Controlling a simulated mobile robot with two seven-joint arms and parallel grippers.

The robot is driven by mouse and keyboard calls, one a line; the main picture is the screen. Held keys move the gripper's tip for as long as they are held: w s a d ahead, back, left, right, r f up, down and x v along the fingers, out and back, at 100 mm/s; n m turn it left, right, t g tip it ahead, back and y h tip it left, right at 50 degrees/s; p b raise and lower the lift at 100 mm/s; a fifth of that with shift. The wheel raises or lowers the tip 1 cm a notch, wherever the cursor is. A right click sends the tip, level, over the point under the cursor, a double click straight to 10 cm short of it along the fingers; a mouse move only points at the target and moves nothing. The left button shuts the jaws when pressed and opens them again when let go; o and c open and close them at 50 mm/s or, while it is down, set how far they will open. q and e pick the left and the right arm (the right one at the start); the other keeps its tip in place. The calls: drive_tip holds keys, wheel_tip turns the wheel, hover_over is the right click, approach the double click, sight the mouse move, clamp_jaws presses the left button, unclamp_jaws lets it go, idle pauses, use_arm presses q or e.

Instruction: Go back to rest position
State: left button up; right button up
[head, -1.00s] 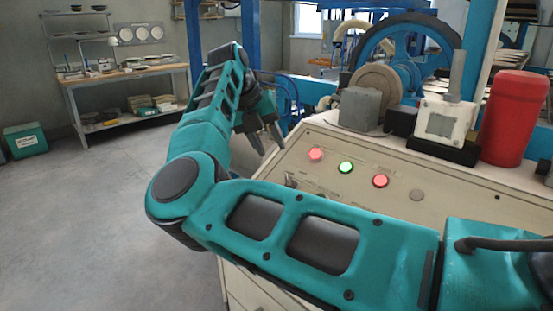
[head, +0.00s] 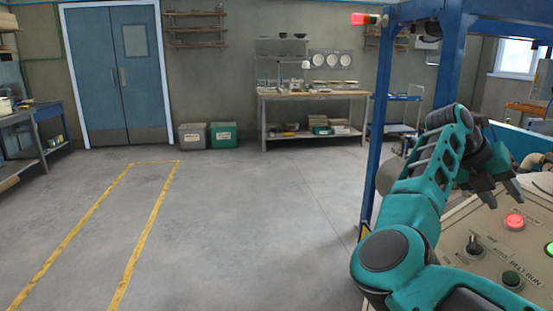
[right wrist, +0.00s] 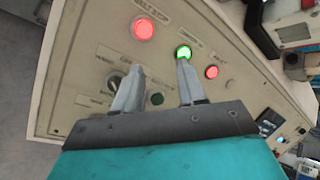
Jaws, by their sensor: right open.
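My right gripper (head: 506,196) is at the right of the head view, at the end of my teal arm, above the control panel (head: 454,236). In the right wrist view its two fingers (right wrist: 157,82) are apart with nothing between them. The panel there shows a lit red button (right wrist: 143,29), a lit green button (right wrist: 184,52) and a smaller lit red button (right wrist: 211,72). A black selector knob (right wrist: 114,84) and a dark green button (right wrist: 157,99) lie near the fingers. Contact with the panel cannot be told. My left gripper is in neither view.
A blue post (head: 375,130) of the machine frame stands just left of my right arm. Wide grey floor (head: 240,220) with yellow lines is free at left. A workbench (head: 312,95), two bins (head: 208,136) and blue double doors (head: 117,75) line the back wall.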

drive_tip(key=s+d+r+n+h, duration=0.2)
drive_tip(key=s+d+r+h, duration=0.25)
drive_tip(key=d+h, duration=0.4)
drive_tip(key=w+a+r+n+t+h, duration=0.3)
drive_tip(key=a+r+n+t+h, duration=0.2)
drive_tip(key=n+t, duration=0.5)
drive_tip(key=w+a+f+n+t+y, duration=0.2)
drive_tip(key=a+f+n+t+y, duration=0.4)
drive_tip(key=a+n+y, duration=0.55)
drive_tip(key=w+a+f+n+t+y, duration=0.1)
drive_tip(key=a+f+n+t+y, duration=0.65)
drive_tip(key=n, duration=0.75)
drive_tip(key=s+a+f+n+g+y, duration=0.3)
drive_tip(key=s+a+f+g, duration=0.25)
drive_tip(key=f, duration=0.25)
drive_tip(key=s+a+f+n+g+y, duration=0.35)
drive_tip(key=s+f+g, duration=0.25)
drive_tip(key=f, duration=0.3)
drive_tip(key=s+a+f+n+g+h, duration=0.1)
drive_tip(key=s+f+g, duration=0.3)
drive_tip(key=s, duration=0.5)
drive_tip(key=s+a+f+n+g+h, duration=0.1)
drive_tip(key=s+f+g+h, duration=0.15)
drive_tip(key=s, duration=0.65)
drive_tip(key=w+a+f+t+y, duration=0.2)
drive_tip(key=w+f+t, duration=0.4)
drive_tip(key=f, duration=0.4)
drive_tip(key=shift+w+a+y, duration=0.35)
drive_tip(key=shift+w+a, duration=0.15)
drive_tip(key=shift+w, duration=0.1)
